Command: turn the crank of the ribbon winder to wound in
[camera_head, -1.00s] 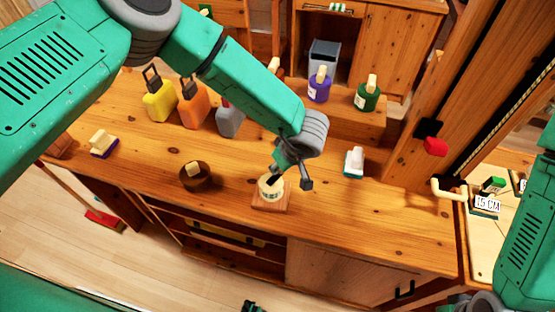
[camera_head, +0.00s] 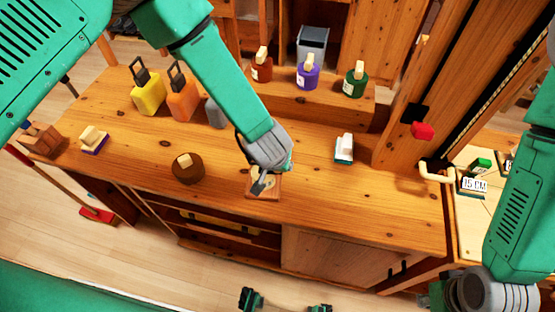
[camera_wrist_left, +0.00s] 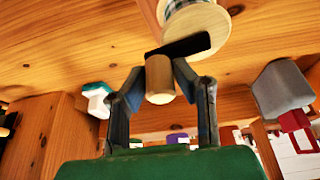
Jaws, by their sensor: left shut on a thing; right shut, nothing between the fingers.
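The ribbon winder (camera_head: 262,193) stands on a square wooden base near the counter's front edge, mostly covered by my left wrist. In the left wrist view, its pale spool (camera_wrist_left: 205,28) shows above a black crank arm (camera_wrist_left: 185,46) with a wooden handle (camera_wrist_left: 160,85). My left gripper (camera_wrist_left: 158,72) is shut on that handle, one finger on each side. In the head view my left gripper (camera_head: 262,180) is largely hidden by its wrist. My right gripper (camera_head: 250,298) shows only as a small dark part at the bottom edge, shut and empty, away from the winder.
Small jars line the raised shelf. The counter's front right is clear.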

